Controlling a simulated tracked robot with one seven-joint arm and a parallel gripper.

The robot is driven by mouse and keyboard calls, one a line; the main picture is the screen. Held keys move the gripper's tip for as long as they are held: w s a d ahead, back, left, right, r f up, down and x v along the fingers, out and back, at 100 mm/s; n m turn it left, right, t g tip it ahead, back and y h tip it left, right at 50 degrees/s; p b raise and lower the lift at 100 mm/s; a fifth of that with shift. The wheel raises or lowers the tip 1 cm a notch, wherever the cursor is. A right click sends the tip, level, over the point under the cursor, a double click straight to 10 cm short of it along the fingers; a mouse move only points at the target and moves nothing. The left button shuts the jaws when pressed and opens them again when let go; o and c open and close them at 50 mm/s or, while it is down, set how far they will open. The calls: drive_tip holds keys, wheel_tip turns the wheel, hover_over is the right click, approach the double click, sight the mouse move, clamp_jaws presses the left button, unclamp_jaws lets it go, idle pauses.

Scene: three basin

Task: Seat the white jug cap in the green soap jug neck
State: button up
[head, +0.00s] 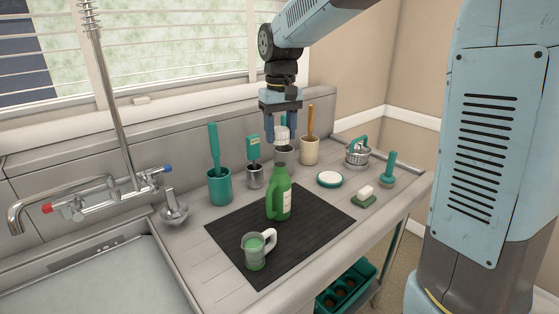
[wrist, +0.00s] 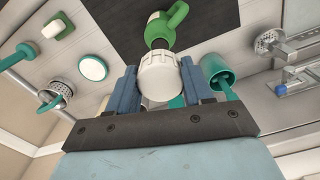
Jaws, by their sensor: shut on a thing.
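My gripper (head: 282,132) points down over the counter and is shut on the white jug cap (head: 282,134). In the wrist view the cap (wrist: 160,78) sits between the two blue fingers. The green soap jug (head: 281,192) stands upright on the black mat (head: 234,226), with its handle to the left. The cap is held above the jug and appears apart from it in the head view. In the wrist view the jug (wrist: 166,26) lies beyond the cap, which hides part of it. The jug's neck opening cannot be seen clearly.
A measuring cup (head: 254,254) with green liquid stands on the mat's front. Teal (head: 219,187) and cream (head: 309,150) holders with tools stand behind. A white-topped dish (head: 329,179), sponge (head: 364,196) and brush (head: 388,172) are right; the sink (head: 95,275) is left.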

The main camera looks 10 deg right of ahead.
sight(281, 165)
drive_tip(key=shift+f, duration=0.1)
drive_tip(key=shift+f, duration=2.75)
drive_tip(key=shift+f, duration=0.4)
drive_tip(key=shift+f, duration=0.7)
drive_tip(key=o, duration=1.1)
drive_tip(key=shift+o, duration=0.2)
wheel_tip(281, 165, up, 14)
drive_tip(key=shift+f, duration=0.2)
